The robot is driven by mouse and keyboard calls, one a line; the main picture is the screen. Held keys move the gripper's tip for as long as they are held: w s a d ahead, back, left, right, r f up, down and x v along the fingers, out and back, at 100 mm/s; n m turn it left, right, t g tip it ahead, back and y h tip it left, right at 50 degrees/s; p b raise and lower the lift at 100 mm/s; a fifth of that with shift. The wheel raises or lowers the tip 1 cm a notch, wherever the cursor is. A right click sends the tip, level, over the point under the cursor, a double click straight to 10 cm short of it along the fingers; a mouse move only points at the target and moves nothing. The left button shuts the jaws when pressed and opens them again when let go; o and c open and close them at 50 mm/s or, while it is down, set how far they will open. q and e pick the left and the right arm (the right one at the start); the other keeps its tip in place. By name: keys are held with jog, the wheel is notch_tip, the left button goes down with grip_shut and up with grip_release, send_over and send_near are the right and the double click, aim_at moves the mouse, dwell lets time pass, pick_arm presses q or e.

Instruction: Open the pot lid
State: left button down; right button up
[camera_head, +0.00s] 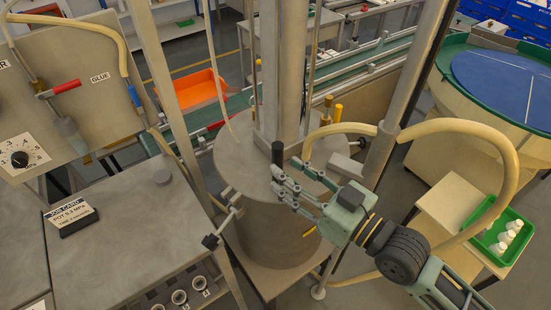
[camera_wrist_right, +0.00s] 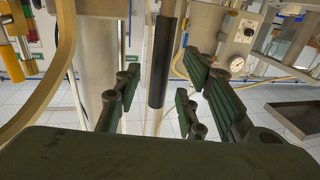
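The pot (camera_head: 275,235) is a large grey metal cylinder in the middle of the head view. Its flat round lid (camera_head: 236,157) lies on top, level, with no visible gap at the rim. A black upright handle (camera_head: 278,153) stands at the lid's near side; it shows in the wrist view as a dark vertical bar (camera_wrist_right: 162,60). My right gripper (camera_head: 286,178) is over the lid's near right edge, pointing at the handle. Its fingers are spread, and in the wrist view the bar appears between them; contact is not visible. My left gripper is not in view.
A grey column (camera_head: 281,70) rises behind the lid, with posts and hoses around it. A clamp (camera_head: 228,213) sits on the pot's left side. A grey bench with a job card (camera_head: 71,214) is left. A green tray (camera_head: 498,238) of white bulbs is right.

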jog(key=p+x, duration=0.1)
jog(key=x, duration=0.3)
jog(key=shift+w+a, duration=0.1)
jog(key=shift+a, duration=0.05)
jog(key=shift+f, duration=0.1)
grip_shut()
dwell(0.4)
